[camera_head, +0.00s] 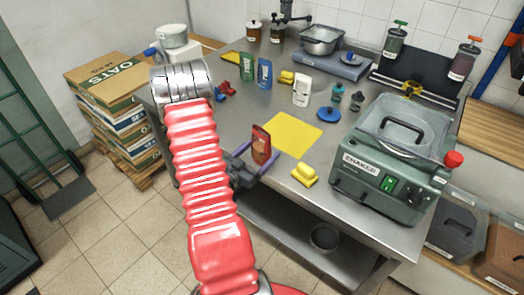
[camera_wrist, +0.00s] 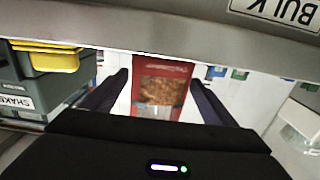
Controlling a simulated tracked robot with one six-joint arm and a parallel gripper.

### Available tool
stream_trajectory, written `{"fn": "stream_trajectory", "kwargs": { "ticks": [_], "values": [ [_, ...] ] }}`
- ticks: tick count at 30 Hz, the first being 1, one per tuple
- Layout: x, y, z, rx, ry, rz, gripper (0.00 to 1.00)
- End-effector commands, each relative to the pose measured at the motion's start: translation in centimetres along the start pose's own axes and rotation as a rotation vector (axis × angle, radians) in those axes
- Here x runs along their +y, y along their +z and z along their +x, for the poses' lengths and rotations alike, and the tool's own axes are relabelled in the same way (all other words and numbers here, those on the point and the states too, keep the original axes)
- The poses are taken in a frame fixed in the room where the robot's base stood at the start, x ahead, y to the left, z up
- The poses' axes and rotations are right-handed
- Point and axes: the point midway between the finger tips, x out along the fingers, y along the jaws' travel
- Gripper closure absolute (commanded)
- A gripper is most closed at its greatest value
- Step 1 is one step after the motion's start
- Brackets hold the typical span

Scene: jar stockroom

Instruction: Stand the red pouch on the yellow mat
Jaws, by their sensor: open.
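The red pouch (camera_head: 261,147) stands upright near the counter's front edge, just left of and in front of the yellow mat (camera_head: 293,134). It appears to be off the mat. My gripper (camera_head: 262,153) is open, with one purple finger on each side of the pouch. In the wrist view, the red pouch (camera_wrist: 160,88) with its brown window fills most of the gap between the dark fingers of my gripper (camera_wrist: 160,92). Narrow gaps seem to show beside it. The pouch's lower part is partly hidden in the head view. The mat's visible surface is bare.
A yellow sponge (camera_head: 304,175) lies in front of the mat. The green shaker machine (camera_head: 392,160) stands to the right. A blue round item (camera_head: 328,114) and a white container (camera_head: 301,90) are behind the mat. Green (camera_head: 247,66) and blue (camera_head: 264,73) pouches stand farther back.

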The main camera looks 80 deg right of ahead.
Motion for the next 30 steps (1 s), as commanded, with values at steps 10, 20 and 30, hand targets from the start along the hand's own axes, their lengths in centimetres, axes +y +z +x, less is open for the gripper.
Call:
{"fn": "stream_trajectory", "kwargs": {
  "ticks": [10,20,30],
  "values": [
    [-0.1,0.0,-3.5,0.000,-0.004,-0.001,0.20],
    [-0.1,0.0,-7.8,0.000,-0.004,0.000,0.20],
    [-0.1,0.0,-11.3,0.000,-0.002,0.000,0.20]
  ]
}}
